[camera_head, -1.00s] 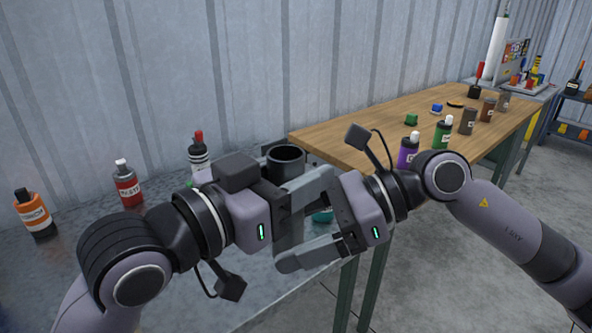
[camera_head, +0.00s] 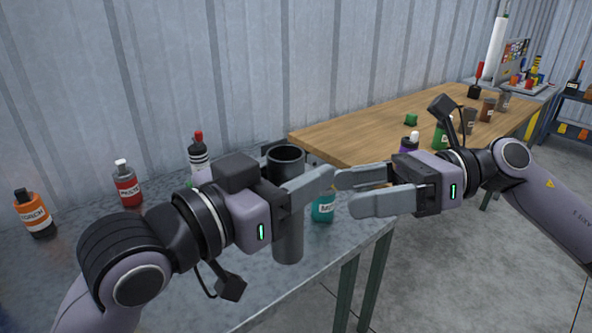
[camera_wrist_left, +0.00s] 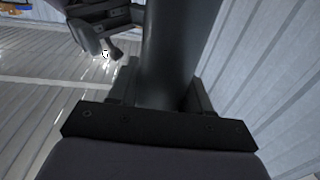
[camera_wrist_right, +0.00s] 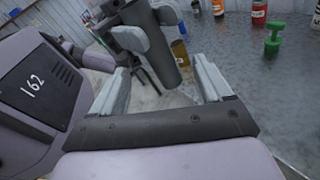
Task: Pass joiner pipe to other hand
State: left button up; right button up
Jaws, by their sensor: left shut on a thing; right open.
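The joiner pipe (camera_head: 288,247) is a dark grey tube with a wider open collar at its top. It stands upright in the air over the metal bench in the head view. My left gripper (camera_head: 306,188) is shut on the pipe below its collar. The pipe fills the middle of the left wrist view (camera_wrist_left: 178,50) and shows in the right wrist view (camera_wrist_right: 158,55). My right gripper (camera_head: 345,192) is open and empty to the right of the pipe, its fingers pointing at it and apart from it. The pipe's middle is partly hidden by my left gripper.
The metal bench (camera_head: 180,285) holds an orange bottle (camera_head: 35,214), a red bottle (camera_head: 128,184), a black-and-white bottle (camera_head: 198,152) and a teal bottle (camera_head: 323,207). A wooden table (camera_head: 345,137) with several bottles and small blocks stands at the back right.

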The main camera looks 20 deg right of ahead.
jog(key=w+d+f+m+t+h, duration=0.3)
jog(key=f+m+t, duration=0.5)
jog(key=m, duration=0.8)
jog(key=w+d+f+m+t+h, duration=0.1)
jog(key=w+f+m+t+h, duration=0.35)
jog(key=f+m, duration=0.85)
jog(key=s+a+f+m+g+h, duration=0.2)
jog(key=s+f+m+g+h, duration=0.1)
jog(key=s+f+m, duration=0.5)
jog(key=s+a+f+m+g+h, duration=0.2)
jog(key=s+f+m, duration=0.6)
jog(key=f, duration=0.5)
jog(key=shift+s+f+m+g+h, duration=0.25)
jog(key=shift+s+m+g+h, duration=0.15)
jog(key=shift+m+h, duration=0.35)
jog(key=shift+a, duration=0.15)
